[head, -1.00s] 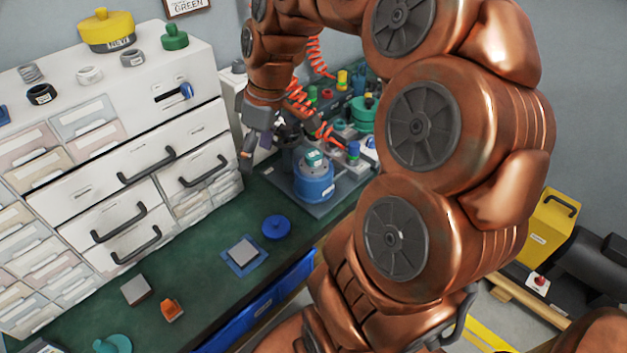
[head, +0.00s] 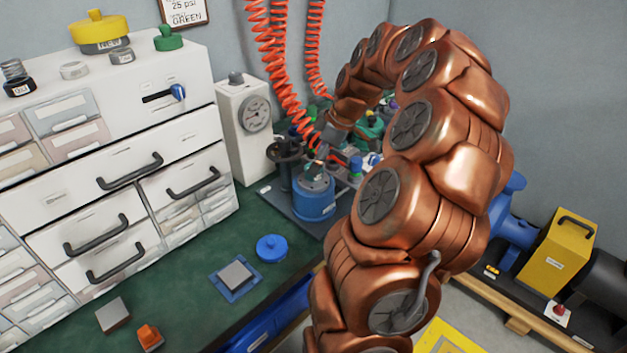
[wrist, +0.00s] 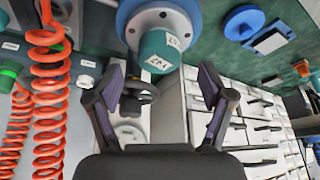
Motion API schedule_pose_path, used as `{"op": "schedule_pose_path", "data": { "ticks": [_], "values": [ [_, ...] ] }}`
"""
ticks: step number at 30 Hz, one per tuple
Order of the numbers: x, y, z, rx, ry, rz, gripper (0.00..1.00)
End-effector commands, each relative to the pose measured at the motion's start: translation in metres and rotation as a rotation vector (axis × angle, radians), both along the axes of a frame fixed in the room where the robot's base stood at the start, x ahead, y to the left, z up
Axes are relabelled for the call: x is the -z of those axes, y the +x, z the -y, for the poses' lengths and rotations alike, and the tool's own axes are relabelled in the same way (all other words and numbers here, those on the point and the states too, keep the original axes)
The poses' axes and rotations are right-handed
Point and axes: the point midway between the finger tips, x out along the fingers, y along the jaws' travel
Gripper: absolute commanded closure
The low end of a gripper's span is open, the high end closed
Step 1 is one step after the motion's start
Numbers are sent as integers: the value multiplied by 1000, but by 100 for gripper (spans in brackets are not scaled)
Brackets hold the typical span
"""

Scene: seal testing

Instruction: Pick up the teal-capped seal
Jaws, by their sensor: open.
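The teal-capped seal (head: 314,169), a short teal piece with a white label, sits on top of a blue flanged cylinder (head: 314,203) on the bench. In the wrist view the teal cap (wrist: 158,50) shows beyond my fingertips, in front of the blue flange (wrist: 186,12). My gripper (wrist: 163,78) is open, with one dark finger on each side and nothing between them. The cap lies roughly centred between the fingers, apart from both. In the head view my gripper (head: 322,152) is small, close above the seal, and its fingers are hard to make out.
A white gauge box (head: 243,130) and a dark valve-like wheel (head: 284,152) stand left of the cylinder. Red coiled hoses (head: 270,50) hang close to my arm. A white drawer cabinet (head: 120,150) stands left.

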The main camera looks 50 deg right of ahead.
Motion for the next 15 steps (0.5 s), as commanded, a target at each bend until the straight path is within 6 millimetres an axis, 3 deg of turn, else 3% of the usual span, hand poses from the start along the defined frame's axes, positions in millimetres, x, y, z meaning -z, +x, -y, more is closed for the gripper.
{"op": "schedule_pose_path", "data": {
  "ticks": [9,15],
  "values": [
    [40,11,-6,-1,2,-2,19],
    [42,13,-7,0,1,0,19]
  ]
}}
